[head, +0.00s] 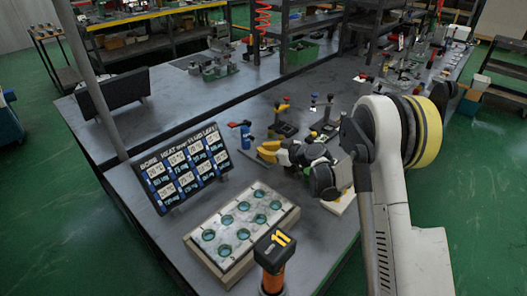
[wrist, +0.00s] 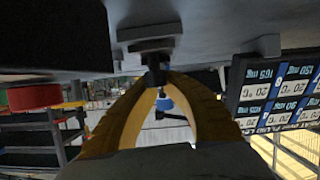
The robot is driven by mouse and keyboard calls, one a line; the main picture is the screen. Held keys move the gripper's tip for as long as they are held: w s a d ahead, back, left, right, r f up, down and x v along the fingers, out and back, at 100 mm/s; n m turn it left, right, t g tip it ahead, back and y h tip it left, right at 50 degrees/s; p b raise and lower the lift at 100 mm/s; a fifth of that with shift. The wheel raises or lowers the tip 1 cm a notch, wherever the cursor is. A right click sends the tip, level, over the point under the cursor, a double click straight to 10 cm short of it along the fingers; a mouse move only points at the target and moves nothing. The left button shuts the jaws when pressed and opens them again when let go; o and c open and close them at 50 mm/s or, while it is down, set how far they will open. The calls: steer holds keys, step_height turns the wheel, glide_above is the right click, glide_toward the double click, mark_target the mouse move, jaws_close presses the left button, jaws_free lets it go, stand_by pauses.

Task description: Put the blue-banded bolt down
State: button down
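My gripper (head: 260,152) reaches left, low over the bench, with its yellow fingers level. In the wrist view, which is upside down, the fingers (wrist: 157,78) come together on a small dark piece (wrist: 156,66). I take this piece for the blue-banded bolt, but its band is not clear. A stepped grey base (wrist: 150,33) lies close past the fingertips. A blue part (wrist: 165,103) shows in the gap between the fingers. It may be the blue-handled valve (head: 247,137), which stands just beyond the fingertips in the head view. I cannot tell whether the dark piece touches the bench.
A pale block with several round teal-edged holes (head: 243,226) lies at the front. A black sign with blue-and-white labels (head: 182,168) stands left of it. Small valve pieces with red and yellow knobs (head: 284,124) stand behind my gripper.

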steer(key=shift+f, duration=0.15)
steer(key=c, duration=1.6)
jaws_free()
